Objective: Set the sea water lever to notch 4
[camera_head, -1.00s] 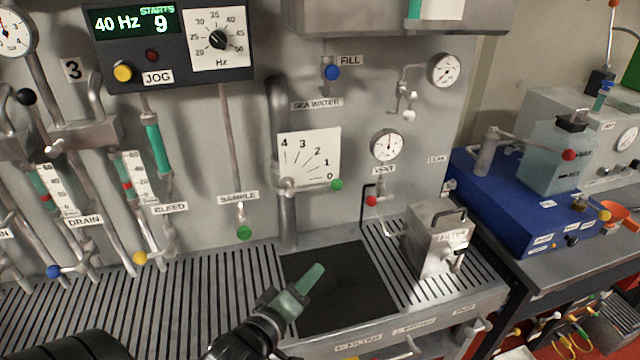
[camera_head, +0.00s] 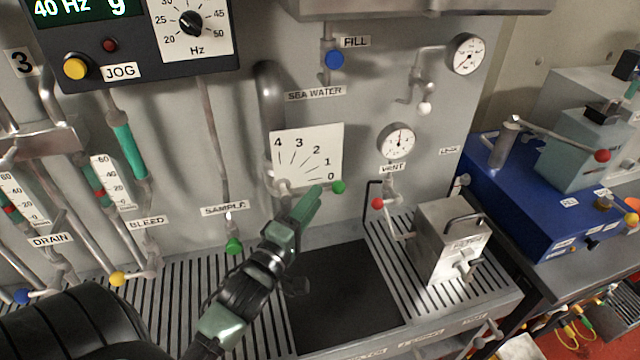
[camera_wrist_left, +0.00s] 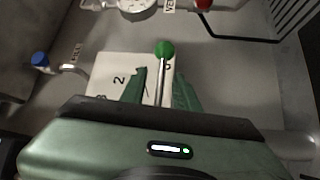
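The sea water lever has a green ball knob (camera_head: 338,187) on a thin rod, beside the 0 mark at the lower right of the white scale plate (camera_head: 307,152) numbered 0 to 4. My left gripper (camera_head: 312,196) is just left of the knob, pointing up at the lever. In the left wrist view its two green fingers (camera_wrist_left: 159,76) are apart, one on each side of the lever rod. The green knob (camera_wrist_left: 164,49) shows just beyond the fingertips there. I cannot tell whether either finger touches the rod. My right gripper is not in view.
A vent valve with a red knob (camera_head: 377,203) and a metal filter box (camera_head: 448,240) stand to the right. The sample valve's green knob (camera_head: 234,246) is left of my gripper.

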